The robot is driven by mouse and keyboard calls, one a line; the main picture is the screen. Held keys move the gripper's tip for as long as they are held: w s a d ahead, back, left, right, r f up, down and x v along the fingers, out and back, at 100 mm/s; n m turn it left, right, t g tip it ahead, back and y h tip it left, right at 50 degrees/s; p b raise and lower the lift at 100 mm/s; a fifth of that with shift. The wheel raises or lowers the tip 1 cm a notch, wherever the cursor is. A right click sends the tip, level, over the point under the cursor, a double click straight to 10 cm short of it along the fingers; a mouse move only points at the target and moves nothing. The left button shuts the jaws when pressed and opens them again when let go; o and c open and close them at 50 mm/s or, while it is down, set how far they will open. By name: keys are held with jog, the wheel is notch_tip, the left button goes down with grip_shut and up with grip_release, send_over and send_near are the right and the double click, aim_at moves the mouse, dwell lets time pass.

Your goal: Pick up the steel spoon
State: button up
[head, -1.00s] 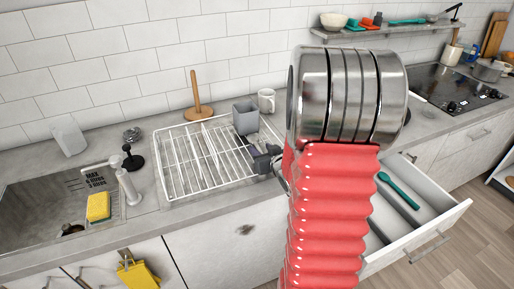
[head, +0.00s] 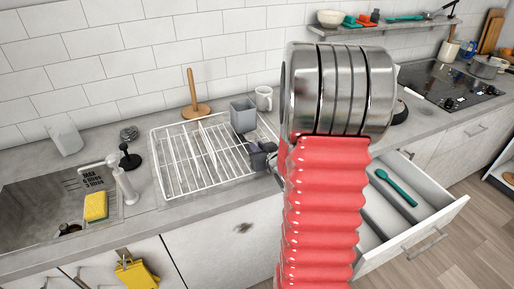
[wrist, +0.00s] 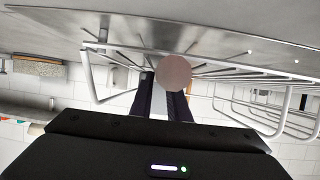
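I cannot make out the steel spoon with certainty in either view. A round, dull grey-brown disc (wrist: 173,72) shows just past my fingertips in the wrist view; I cannot tell whether it is part of the spoon. My gripper (head: 261,157) is at the front right corner of the white wire rack (head: 170,185), just below the grey holder (head: 242,117). In the wrist view my gripper (wrist: 163,98) has its two dark fingers apart, with a pale gap between them. My arm hides part of the counter right of the rack.
A white mug (head: 264,98) stands behind the grey holder, and a wooden post (head: 191,93) behind the rack. An open drawer (head: 432,218) holding a teal utensil (head: 396,188) juts out at the right. The sink with a yellow sponge (head: 95,206) is at the left.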

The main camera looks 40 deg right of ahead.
grip_shut()
notch_tip(320, 180, up, 18)
dwell(0.9)
